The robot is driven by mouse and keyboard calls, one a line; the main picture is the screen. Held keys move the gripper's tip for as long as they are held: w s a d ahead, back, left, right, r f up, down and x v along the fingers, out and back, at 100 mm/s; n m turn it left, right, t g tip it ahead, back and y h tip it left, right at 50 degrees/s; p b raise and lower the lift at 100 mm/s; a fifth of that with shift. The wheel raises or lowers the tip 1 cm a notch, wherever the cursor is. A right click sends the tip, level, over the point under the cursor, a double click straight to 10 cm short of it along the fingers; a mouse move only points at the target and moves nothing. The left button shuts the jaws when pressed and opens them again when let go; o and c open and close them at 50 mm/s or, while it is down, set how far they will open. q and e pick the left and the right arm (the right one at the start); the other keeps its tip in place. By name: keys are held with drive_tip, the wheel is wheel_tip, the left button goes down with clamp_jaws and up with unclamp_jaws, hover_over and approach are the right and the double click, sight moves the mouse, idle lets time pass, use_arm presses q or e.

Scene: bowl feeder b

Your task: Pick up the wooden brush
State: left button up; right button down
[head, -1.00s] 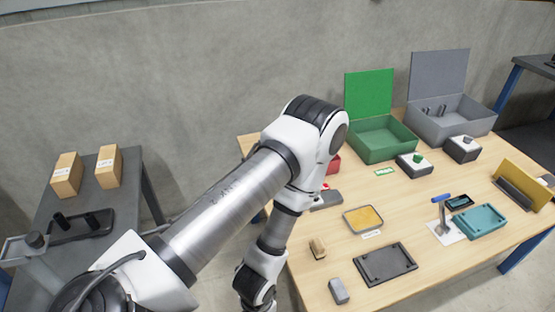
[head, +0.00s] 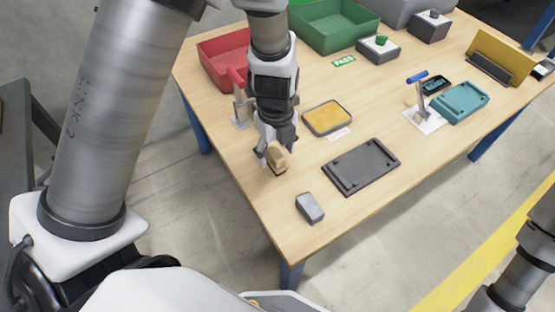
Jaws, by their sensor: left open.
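The small wooden brush (head: 278,158) lies near the left edge of the wooden table, with its tan top showing. My left gripper (head: 270,160) points down right over the brush. Its fingers are open and reach down around or beside the brush, partly hiding it. I cannot tell whether they touch it. My right gripper is out of view; only part of my right arm shows at the lower right.
A yellow-filled tray (head: 327,117), a dark grey tray (head: 361,166) and a grey block (head: 310,208) lie close to the brush. A red bin (head: 222,62) and green bin (head: 333,28) stand behind.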

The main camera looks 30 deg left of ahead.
sight(277, 155)
use_arm(q)
drive_tip(key=f, duration=0.3)
drive_tip(key=f+b, duration=0.1)
drive_tip(key=shift+w+f, duration=0.25)
drive_tip(key=shift+f, duration=0.1)
drive_tip(key=shift+s+r, duration=0.15)
drive_tip(key=shift+r, duration=0.05)
clamp_jaws()
wheel_tip(277, 155, up, 10)
drive_tip(key=p, duration=0.3)
drive_tip(key=c, duration=0.7)
unclamp_jaws()
drive_tip(key=c, duration=0.4)
